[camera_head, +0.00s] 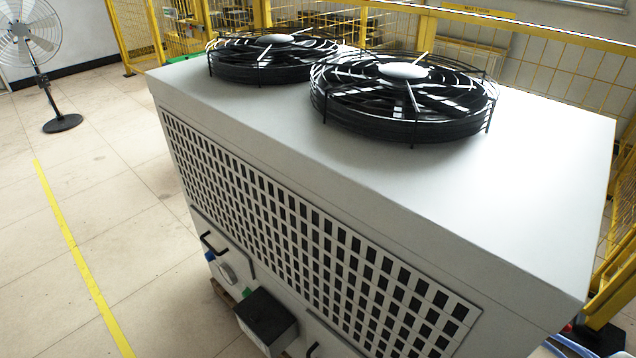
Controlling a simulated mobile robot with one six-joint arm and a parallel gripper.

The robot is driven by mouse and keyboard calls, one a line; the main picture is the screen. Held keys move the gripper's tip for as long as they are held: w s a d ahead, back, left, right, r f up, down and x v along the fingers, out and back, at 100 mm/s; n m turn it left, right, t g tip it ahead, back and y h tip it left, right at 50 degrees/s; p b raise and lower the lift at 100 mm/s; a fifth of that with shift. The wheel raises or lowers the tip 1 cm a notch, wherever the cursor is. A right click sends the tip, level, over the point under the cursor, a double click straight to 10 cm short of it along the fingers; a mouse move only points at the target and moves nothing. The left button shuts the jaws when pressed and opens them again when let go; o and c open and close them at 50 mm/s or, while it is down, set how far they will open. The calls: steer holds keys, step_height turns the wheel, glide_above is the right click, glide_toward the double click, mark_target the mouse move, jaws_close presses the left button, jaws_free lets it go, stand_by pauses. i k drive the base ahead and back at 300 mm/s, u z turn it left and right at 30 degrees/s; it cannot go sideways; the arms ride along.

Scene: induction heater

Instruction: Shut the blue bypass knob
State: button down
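A small blue part (210,256), which may be the bypass knob, shows low on the front left of the large grey cooling unit (330,205). It sits just below a black handle (213,243) and beside a pale round fitting (227,272). It is too small for me to tell whether it is turned open or shut. My gripper is not in view.
Two black caged fans (270,58) (403,95) stand on top of the unit. A black box (265,320) juts from its front. Yellow fencing (530,60) runs behind. A pedestal fan (62,123) stands at far left.

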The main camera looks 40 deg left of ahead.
mark_target(209, 256)
steer(key=z, duration=0.05)
steer(key=k, duration=1.25)
steer(key=u, duration=2.05)
steer(key=i, duration=1.15)
steer(key=u, duration=0.6)
steer(key=i, duration=0.9)
steer(key=z, duration=0.2)
